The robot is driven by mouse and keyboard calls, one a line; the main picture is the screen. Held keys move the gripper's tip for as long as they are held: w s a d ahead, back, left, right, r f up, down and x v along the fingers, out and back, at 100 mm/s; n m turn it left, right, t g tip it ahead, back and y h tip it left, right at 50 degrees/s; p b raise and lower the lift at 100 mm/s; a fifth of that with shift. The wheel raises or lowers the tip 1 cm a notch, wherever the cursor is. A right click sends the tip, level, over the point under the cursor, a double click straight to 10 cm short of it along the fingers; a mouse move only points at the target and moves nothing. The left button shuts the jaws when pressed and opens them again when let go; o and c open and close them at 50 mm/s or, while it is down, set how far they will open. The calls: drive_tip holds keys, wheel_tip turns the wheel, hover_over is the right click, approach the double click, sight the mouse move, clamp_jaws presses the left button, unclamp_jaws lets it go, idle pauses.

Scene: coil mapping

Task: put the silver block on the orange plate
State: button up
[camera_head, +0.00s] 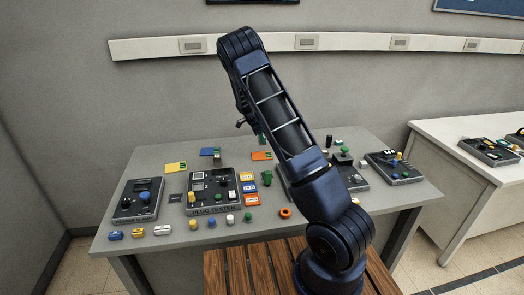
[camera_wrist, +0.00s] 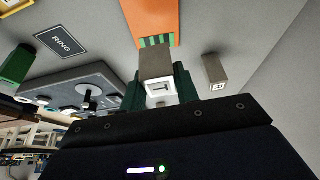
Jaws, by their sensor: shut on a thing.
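My gripper (camera_wrist: 160,88) has dark green fingers, shut on a silver-grey block (camera_wrist: 156,65) with a white marked end face. In the wrist view the orange plate (camera_wrist: 150,12), with green stripes at its near edge, lies just beyond the block. The block overlaps the plate's near end in the picture; whether they touch I cannot tell. In the head view the orange plate (camera_head: 262,156) lies at the back middle of the table, left of my arm. My arm mostly hides the gripper there, and the held block cannot be made out.
Another grey block (camera_wrist: 214,70) stands right of the held one in the wrist view. A yellow plate (camera_head: 176,167) and a blue plate (camera_head: 208,152) lie left of the orange one. The plug tester (camera_head: 211,190), coloured plugs and other device boxes fill the table's front and sides.

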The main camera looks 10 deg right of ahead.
drive_tip(key=shift+f, duration=3.55)
drive_tip(key=shift+f, duration=0.1)
drive_tip(key=o, duration=1.1)
drive_tip(key=shift+c, duration=0.2)
